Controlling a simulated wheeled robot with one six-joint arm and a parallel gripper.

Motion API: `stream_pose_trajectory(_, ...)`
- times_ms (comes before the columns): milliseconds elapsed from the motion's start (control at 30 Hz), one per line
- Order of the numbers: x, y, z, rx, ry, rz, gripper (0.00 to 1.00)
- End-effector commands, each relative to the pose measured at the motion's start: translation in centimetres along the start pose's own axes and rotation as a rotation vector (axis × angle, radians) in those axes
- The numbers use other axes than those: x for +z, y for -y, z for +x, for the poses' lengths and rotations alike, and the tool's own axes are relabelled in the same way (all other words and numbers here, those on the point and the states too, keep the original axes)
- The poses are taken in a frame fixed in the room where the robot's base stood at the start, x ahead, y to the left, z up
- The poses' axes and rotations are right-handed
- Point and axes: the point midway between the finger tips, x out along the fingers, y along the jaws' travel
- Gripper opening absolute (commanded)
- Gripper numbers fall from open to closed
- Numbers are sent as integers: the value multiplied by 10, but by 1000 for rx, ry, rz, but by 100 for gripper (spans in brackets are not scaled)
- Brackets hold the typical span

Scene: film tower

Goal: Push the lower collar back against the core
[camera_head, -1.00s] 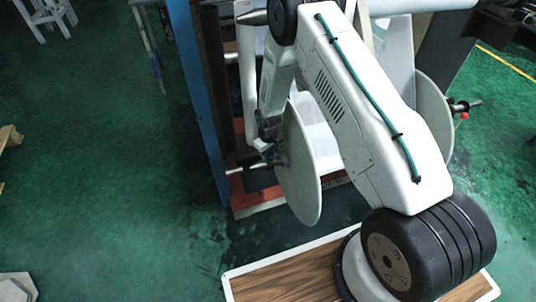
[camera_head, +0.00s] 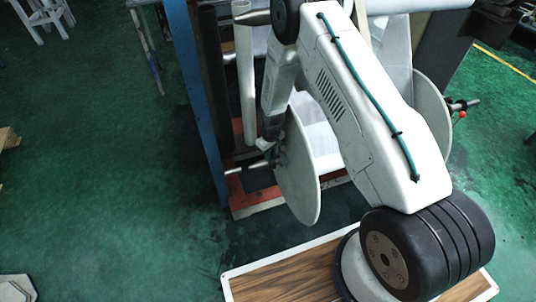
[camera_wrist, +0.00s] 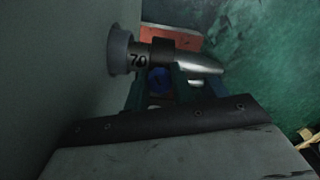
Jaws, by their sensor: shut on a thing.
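The lower collar (camera_wrist: 143,60) is a short sleeve marked "70" with a wide grey flange (camera_wrist: 122,50), on a bright metal shaft (camera_wrist: 205,65) in the wrist view. The flange lies close to a large pale disc, which fills the left of that view. My gripper (camera_wrist: 160,72) is shut on the collar, its dark teal fingers partly hidden behind the sleeve and a dark band. In the head view my gripper (camera_head: 270,148) is beside the left face of the disc (camera_head: 298,170), above the shaft end (camera_head: 235,170). The core and its contact with the collar are hidden.
A blue upright post (camera_head: 192,80) and a pale vertical tube (camera_head: 246,80) stand close to my gripper's left. A second disc (camera_head: 432,105) is on the right. An orange-red base (camera_head: 250,208) lies below. The green floor at left is mostly clear.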

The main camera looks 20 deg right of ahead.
Motion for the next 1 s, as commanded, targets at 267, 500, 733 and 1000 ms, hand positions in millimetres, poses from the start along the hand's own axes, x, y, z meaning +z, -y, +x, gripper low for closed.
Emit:
stream_pose_trajectory(267, 7, -8, 2, -2, 6, 0, 0)
stream_pose_trajectory(500, 8, -11, 3, -2, 6, 2, 0)
stream_pose_trajectory(733, 10, -15, 3, -2, 7, 6, 49)
stream_pose_trajectory(1000, 11, -16, 1, -2, 7, 8, 49)
